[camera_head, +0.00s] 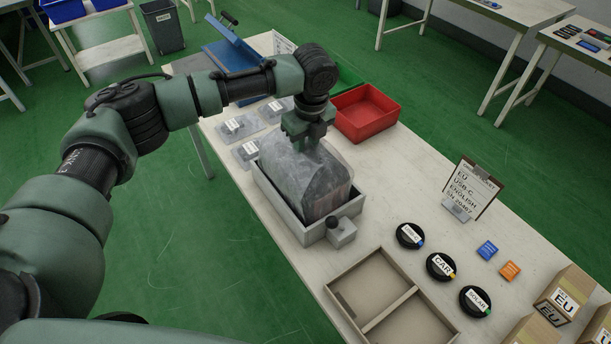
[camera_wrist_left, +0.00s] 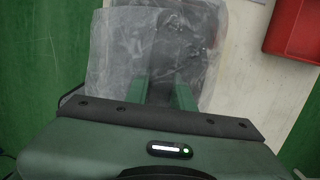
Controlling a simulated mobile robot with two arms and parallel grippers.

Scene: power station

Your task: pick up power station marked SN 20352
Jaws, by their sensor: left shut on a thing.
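A dark grey block wrapped in a translucent plastic bag (camera_head: 300,180), which looks like the power station, sits in a grey open-topped holder (camera_head: 268,201) on the long table. My left gripper (camera_head: 310,140) is over its far upper end, pointing down, and is shut on the bagged power station. In the left wrist view the two green fingers of my left gripper (camera_wrist_left: 160,95) meet the crinkled bag (camera_wrist_left: 113,50), with a dark surface behind. No serial number is readable on the block. My right gripper is not in view.
A red bin (camera_head: 365,112) stands just right of my left gripper. A black-knobbed block (camera_head: 341,232) touches the holder's near end. A divided tray (camera_head: 390,300), labelled black discs (camera_head: 441,266) and a sign on a clipboard (camera_head: 470,188) stand nearer.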

